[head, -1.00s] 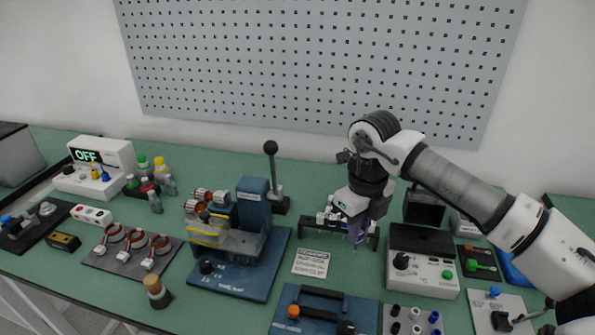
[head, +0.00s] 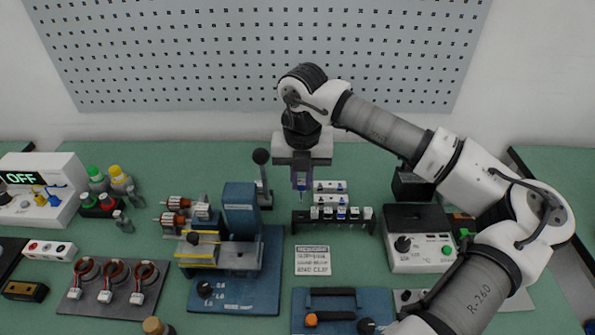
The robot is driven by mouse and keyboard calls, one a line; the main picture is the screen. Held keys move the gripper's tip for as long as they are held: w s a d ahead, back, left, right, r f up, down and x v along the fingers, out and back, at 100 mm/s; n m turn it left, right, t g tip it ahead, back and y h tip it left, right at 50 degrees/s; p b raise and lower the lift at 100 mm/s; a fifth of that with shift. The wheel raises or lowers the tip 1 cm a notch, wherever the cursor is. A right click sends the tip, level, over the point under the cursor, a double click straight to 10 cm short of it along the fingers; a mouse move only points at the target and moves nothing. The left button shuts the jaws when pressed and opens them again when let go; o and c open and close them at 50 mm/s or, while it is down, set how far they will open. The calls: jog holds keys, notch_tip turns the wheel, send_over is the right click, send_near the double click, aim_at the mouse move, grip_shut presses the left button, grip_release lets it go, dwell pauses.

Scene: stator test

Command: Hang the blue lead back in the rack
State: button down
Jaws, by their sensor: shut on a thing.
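The rack (head: 333,224) is a dark bar on the green bench, right of the blue machine. Several short leads or plugs with pale and dark tops stand along it, one with a blue mark (head: 341,212) near the middle. My gripper (head: 301,188) points down just behind and above the left end of the rack. It is shut on a slim blue-purple thing, taken to be the blue lead (head: 301,197), whose thin lower end hangs below the jaws. The fingers hide most of it. I cannot tell if its tip touches the rack.
A blue machine (head: 233,270) with a black-knobbed lever (head: 261,158) behind it stands left of the gripper. A white strip (head: 330,186) lies behind the rack. A grey control box (head: 418,240) is to the right, and a printed card (head: 313,260) lies in front.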

aim_at(301, 201)
jog(key=shift+f+b, duration=0.55)
jog(key=shift+f, duration=1.25)
jog(key=shift+f+b, duration=0.75)
jog(key=shift+b, duration=1.05)
jog(key=shift+f+b, duration=1.05)
jog(key=shift+b, duration=0.1)
jog(key=shift+f+b, duration=0.95)
jog(key=shift+b, duration=0.1)
jog(key=c, duration=1.3)
grip_release()
